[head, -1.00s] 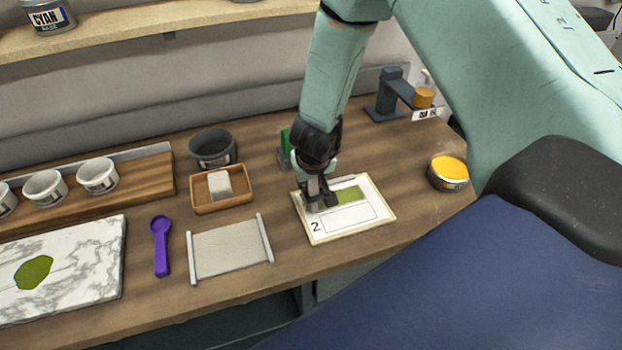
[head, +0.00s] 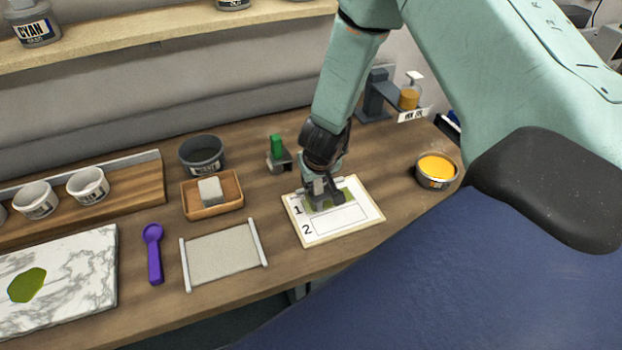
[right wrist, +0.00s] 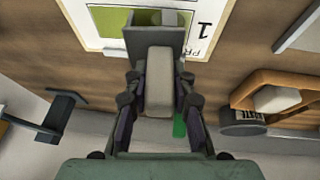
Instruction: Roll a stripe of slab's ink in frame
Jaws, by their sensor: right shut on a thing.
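My right gripper (head: 325,187) is over frame 1 of the white print card (head: 335,235). It is shut on the roller, whose pale handle (right wrist: 158,85) shows between the fingers in the right wrist view. The roller's lower part is at the card, mostly hidden by the gripper in the head view; I cannot tell if it touches. Olive-green ink (head: 347,194) shows in frame 1 on both sides of the gripper. Frame 2 (head: 340,220) is blank. The marble slab (head: 85,285) at left carries an olive-green ink patch (head: 27,285). My left gripper is not in view.
A purple scoop (head: 153,255), a pale rectangular mat (head: 224,256) and a wooden tray (head: 212,203) with a white block lie left of the card. A dark pot (head: 202,154) and a green-topped grey item (head: 278,152) stand behind. An orange-filled tin (head: 437,171) is at right.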

